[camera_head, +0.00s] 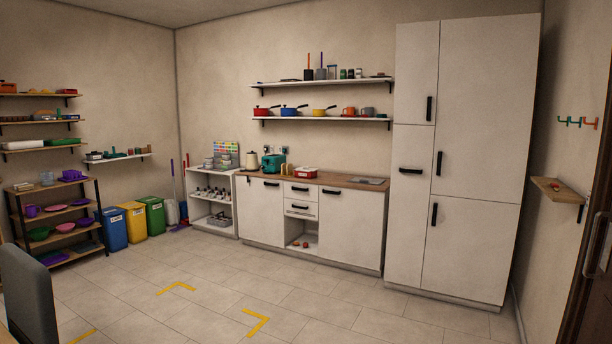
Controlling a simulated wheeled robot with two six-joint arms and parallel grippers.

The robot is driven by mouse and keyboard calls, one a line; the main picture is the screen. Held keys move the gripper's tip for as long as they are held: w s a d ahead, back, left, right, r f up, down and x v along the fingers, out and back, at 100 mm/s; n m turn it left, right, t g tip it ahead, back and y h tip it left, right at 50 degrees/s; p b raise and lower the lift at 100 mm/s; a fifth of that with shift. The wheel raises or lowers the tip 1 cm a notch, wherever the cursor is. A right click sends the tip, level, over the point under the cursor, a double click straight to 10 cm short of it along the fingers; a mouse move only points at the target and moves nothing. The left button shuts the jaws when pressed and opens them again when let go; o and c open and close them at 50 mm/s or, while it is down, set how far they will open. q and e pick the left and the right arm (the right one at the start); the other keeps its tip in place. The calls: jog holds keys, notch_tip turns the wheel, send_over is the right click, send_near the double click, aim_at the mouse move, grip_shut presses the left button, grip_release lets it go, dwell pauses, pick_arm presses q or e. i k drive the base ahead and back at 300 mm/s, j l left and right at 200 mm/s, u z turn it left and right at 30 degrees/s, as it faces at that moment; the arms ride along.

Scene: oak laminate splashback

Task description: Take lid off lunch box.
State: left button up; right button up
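No item is clearly recognisable as the lunch box at this distance. A small red and white box (305,173) sits on the wooden counter (335,179), right of the teal toaster (273,163); I cannot tell whether it is the lunch box or has a separate lid. Other small containers on the wall shelves at the left are too small to identify. Neither of my grippers shows in the head view.
White cabinets (352,224) stand under the counter, beside tall cupboards (472,150). Blue, yellow and green bins (150,216) and a dark rack (56,220) stand left. A grey chair (30,290) is at lower left. The tiled floor (215,285) is largely clear.

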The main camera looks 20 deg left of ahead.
aim_at(311, 175)
jog(key=i+z, duration=0.1)
jog(key=i, duration=1.3)
jog(key=i+u, duration=0.2)
jog(key=i, duration=0.65)
jog(key=i+l+u, duration=0.2)
jog(key=i, duration=0.65)
jog(key=i+j+u, duration=0.1)
jog(key=i+u, duration=0.25)
jog(key=i, duration=0.6)
jog(key=i+l+u, duration=0.15)
jog(key=i+u, duration=0.15)
jog(key=i, duration=0.65)
jog(key=i+z, duration=0.1)
jog(key=i, duration=0.6)
jog(key=i+j+z, duration=0.1)
jog(key=i, duration=0.6)
jog(key=i+j+z, duration=0.1)
jog(key=i, duration=0.6)
